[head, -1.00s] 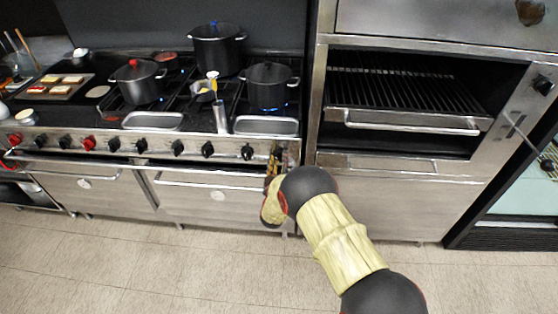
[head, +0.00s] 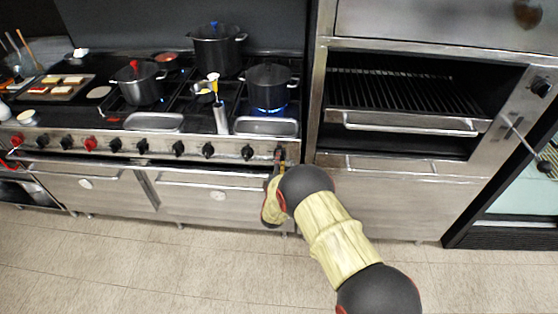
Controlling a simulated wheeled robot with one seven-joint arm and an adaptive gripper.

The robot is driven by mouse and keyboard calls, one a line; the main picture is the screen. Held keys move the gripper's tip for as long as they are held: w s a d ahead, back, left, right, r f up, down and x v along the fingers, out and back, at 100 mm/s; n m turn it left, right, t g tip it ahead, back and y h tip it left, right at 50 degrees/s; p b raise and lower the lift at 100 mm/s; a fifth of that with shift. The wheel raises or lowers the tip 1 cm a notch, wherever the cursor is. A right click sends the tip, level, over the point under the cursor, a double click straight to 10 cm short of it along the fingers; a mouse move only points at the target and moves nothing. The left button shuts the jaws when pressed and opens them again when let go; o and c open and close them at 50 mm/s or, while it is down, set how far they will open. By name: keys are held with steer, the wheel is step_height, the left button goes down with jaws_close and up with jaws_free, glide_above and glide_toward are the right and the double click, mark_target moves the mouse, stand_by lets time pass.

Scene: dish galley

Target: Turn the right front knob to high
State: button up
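The stove's front panel carries a row of knobs. The rightmost black knob (head: 279,152) is at the panel's right end, and another black knob (head: 247,152) is just left of it. My gripper (head: 279,163) is at the rightmost knob, partly hidden by my own arm. Its fingers are too small and covered to tell whether they grip the knob or how far apart they are. A black pot (head: 268,84) stands on the right front burner, with a wide blue flame (head: 271,109) under it.
A metal tray (head: 266,127) lies in front of the pot. Oven door handles (head: 215,185) run below the panel. A broiler cabinet (head: 400,178) stands close on the right. The tiled floor (head: 150,265) in front is clear.

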steer(key=shift+a+n, duration=0.1)
steer(key=shift+n, duration=0.9)
steer(key=o, duration=1.2)
steer(key=s, duration=1.2)
steer(key=shift+a, duration=0.15)
